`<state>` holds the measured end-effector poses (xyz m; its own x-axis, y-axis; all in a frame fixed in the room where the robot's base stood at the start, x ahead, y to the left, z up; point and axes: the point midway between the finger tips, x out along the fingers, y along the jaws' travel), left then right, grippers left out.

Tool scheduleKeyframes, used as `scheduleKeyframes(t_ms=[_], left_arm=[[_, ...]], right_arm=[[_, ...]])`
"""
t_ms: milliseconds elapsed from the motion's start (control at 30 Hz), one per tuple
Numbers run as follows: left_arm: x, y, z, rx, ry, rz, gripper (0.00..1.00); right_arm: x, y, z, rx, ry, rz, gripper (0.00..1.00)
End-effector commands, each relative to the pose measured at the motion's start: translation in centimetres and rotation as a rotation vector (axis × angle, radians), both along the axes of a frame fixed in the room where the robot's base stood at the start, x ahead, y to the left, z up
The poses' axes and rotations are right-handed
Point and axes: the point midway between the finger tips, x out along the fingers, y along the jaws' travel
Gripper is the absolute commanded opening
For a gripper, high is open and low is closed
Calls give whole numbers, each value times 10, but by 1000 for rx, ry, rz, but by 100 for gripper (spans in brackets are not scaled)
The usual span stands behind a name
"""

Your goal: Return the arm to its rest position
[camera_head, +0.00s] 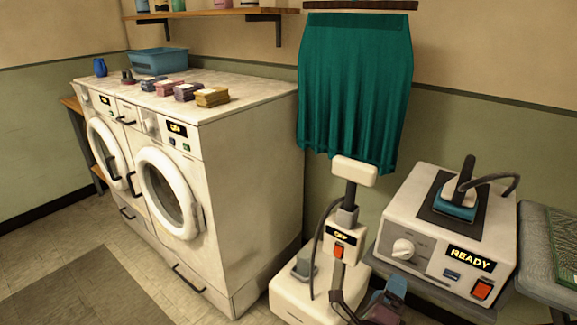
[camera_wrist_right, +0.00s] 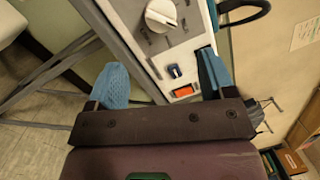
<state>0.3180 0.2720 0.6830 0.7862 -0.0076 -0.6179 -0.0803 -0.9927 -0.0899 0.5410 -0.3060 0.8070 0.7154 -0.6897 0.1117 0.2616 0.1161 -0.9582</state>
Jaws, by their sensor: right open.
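My right gripper (camera_head: 368,294) is low at the bottom of the head view, in front of the white appliances. In the right wrist view its two blue-padded fingers (camera_wrist_right: 163,80) stand wide apart with nothing between them. Beyond the fingers is the white station (camera_head: 410,215) with its knob and orange switch; its front panel also shows in the right wrist view (camera_wrist_right: 182,45). A blue-soled tool (camera_head: 458,207) with a cable rests on the station's dark pad, and its display reads READY. My left gripper is not in view.
A white steamer-like unit (camera_head: 300,297) with an upright head and hose stands left of the gripper, close to it. A teal cloth (camera_head: 355,85) hangs behind. White washers (camera_head: 245,150) hold folded stacks and a blue basin (camera_head: 158,62). A padded board (camera_head: 545,250) is at right. Floor at left is clear.

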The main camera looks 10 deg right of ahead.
Motion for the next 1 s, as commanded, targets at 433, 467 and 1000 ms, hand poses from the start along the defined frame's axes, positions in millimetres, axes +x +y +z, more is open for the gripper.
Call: scheduleKeyframes(t_ms=[433, 467, 1000], left_arm=[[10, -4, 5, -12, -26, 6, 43], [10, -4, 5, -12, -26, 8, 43], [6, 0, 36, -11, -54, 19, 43]], right_arm=[[28, 73, 34, -678, 269, 429, 76], [25, 77, 33, -748, 305, 461, 76], [-153, 50, -58, -1678, 1122, 879, 76]])
